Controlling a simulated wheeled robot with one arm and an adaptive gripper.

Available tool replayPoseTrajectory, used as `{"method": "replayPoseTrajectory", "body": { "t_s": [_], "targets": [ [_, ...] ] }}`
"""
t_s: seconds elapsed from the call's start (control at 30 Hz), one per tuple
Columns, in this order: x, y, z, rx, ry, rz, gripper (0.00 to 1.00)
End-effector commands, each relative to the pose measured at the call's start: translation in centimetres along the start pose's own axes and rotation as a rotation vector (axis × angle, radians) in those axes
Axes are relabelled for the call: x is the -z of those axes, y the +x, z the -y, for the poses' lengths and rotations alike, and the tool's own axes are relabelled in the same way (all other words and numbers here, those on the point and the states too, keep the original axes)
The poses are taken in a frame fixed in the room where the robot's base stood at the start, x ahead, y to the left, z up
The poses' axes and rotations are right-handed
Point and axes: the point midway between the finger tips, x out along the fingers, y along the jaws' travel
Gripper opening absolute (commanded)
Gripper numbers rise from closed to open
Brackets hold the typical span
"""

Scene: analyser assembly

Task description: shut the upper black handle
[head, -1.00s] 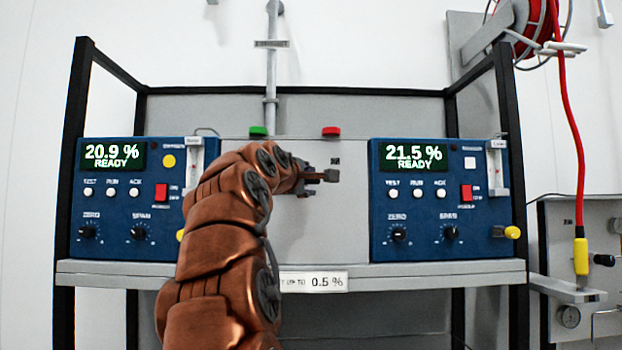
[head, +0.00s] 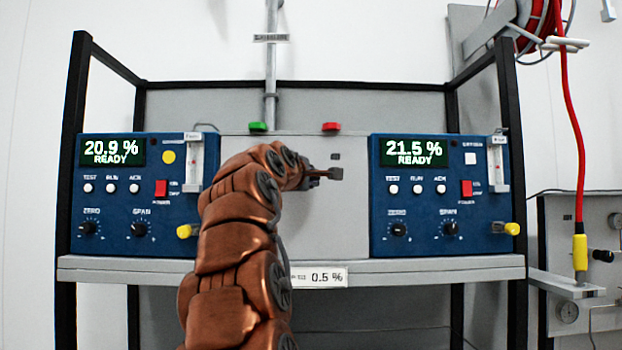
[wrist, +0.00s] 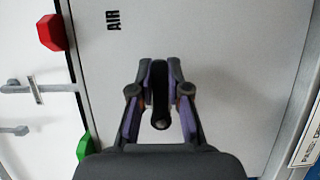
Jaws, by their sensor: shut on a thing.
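The upper black handle (head: 336,173) is on the grey centre panel, below a small dark label, and points left toward my gripper. In the wrist view the handle (wrist: 160,98) is a black bar with a round pale end, lying between the two fingers. My gripper (wrist: 160,68) is shut on it; the fingertips press it from both sides. In the head view my gripper (head: 312,175) reaches the handle from the left, partly hidden by my copper arm. Any lower handle is hidden behind the arm or out of view.
A green knob (head: 258,127) and a red knob (head: 331,127) sit on the panel's top edge. Blue analyser boxes stand left (head: 130,215) and right (head: 440,215) on the grey shelf (head: 420,268).

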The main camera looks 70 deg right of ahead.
Motion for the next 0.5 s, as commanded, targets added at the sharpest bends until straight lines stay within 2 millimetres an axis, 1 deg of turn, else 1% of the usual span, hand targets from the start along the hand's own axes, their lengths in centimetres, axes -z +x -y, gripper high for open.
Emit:
{"method": "replayPoseTrajectory", "body": {
  "t_s": [0.03,0.07,0.5],
  "targets": [
    [0.01,0.0,0.01,0.0,0.0,0.0,0.02],
    [0.01,0.0,0.01,0.0,0.0,0.0,0.0],
    [0.15,-0.03,0.08,0.011,0.024,-0.003,0.0]
  ]
}}
